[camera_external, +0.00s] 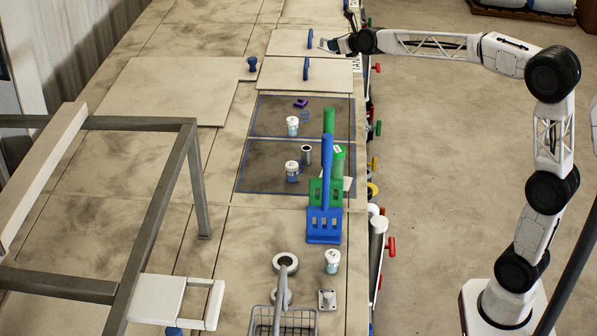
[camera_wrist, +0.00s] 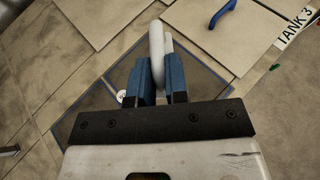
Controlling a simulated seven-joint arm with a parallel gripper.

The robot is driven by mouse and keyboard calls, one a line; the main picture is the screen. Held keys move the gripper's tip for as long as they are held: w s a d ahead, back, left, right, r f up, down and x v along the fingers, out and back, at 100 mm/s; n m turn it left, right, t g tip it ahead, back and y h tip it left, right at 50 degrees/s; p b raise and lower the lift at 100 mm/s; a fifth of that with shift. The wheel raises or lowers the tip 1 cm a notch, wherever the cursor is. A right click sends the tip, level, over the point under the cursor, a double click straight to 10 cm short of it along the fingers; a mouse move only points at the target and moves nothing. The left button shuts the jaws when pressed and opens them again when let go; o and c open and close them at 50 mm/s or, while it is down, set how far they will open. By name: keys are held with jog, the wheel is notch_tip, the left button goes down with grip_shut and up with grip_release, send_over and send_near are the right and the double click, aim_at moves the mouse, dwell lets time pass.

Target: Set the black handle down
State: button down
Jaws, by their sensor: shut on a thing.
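My gripper (camera_wrist: 159,78) is shut on a pale grey, rounded loop-like handle (camera_wrist: 156,45) in the wrist view. The handle stands up between the two blue fingers and looks light, not black; its lower part is hidden by them. In the external view my gripper (camera_external: 326,44) is at the top, over the far pale lid and close to its blue handle (camera_external: 310,39). The held handle is too small to make out there. No clearly black handle shows in either view.
Another pale lid (camera_external: 330,77) with a blue handle lies nearer. Two dark blue-edged tank areas (camera_external: 262,118) hold white-lidded cups and a metal cup. Green and blue upright paddles (camera_external: 325,225) stand at their near right. A wire basket (camera_external: 290,322) is at the front.

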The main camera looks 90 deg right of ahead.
jog(key=shift+w+a+f, duration=0.75)
jog(key=shift+w+f, duration=0.5)
jog(key=shift+f, duration=0.3)
jog(key=n+t+y, duration=0.3)
jog(key=n+y, duration=0.5)
jog(key=y, duration=0.1)
send_over(273, 148)
notch_tip(273, 148, down, 16)
jog(key=shift+r, duration=0.2)
jog(key=shift+f, duration=0.15)
jog(key=shift+f, duration=2.95)
jog(key=shift+f, duration=1.9)
jog(key=shift+f, duration=0.1)
